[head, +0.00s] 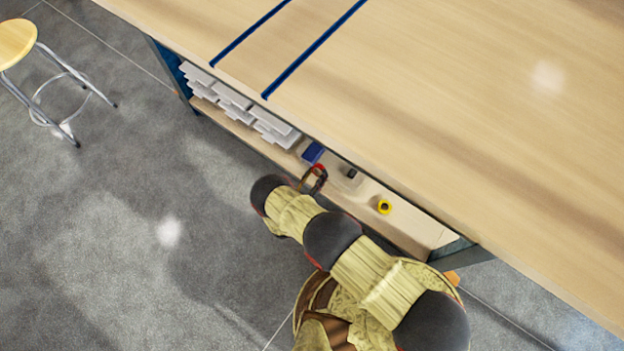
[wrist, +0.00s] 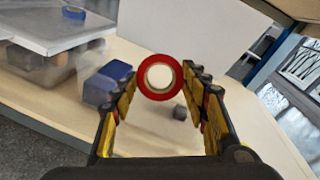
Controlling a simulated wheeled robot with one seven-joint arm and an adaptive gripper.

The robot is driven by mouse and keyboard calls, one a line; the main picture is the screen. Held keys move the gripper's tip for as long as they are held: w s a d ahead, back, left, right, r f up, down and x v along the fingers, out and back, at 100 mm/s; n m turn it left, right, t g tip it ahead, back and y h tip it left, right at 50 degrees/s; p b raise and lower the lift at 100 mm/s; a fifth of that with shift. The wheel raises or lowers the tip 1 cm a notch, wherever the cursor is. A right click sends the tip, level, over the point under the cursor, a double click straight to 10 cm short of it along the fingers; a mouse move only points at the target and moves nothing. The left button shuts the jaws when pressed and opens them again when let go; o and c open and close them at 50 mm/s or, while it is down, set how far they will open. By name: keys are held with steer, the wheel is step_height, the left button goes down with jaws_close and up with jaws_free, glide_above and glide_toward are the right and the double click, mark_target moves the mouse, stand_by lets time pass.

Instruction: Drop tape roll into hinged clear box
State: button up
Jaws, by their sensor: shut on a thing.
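My gripper (wrist: 172,80) is shut on a red tape roll (wrist: 158,76), which sits upright between the fingertips with its pale hole facing the wrist camera. In the head view my gripper (head: 313,178) reaches in at the shelf under the table, and the red of the roll shows at its tip. A pale, see-through shape (head: 345,181) with a small dark block (head: 351,173) lies just right of the gripper; it may be the clear box. The dark block also shows beyond the fingers in the wrist view (wrist: 180,113). The box's walls and lid are hard to make out.
A blue box (wrist: 107,84) is on the shelf left of the roll. Pale stacked sheets or trays (head: 240,108) fill the shelf's left part. A yellow tape roll (head: 384,207) lies to the right. The tabletop (head: 450,110) overhangs the shelf. A stool (head: 15,45) stands far left.

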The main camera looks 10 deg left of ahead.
steer(key=d+r+x, duration=0.1)
steer(key=x, duration=0.9)
stand_by(0.4)
steer(key=shift+w+d, duration=0.1)
steer(key=shift+d, duration=0.05)
steer(key=o, duration=0.9)
steer(key=shift+o, duration=0.8)
steer(key=v, duration=1.2)
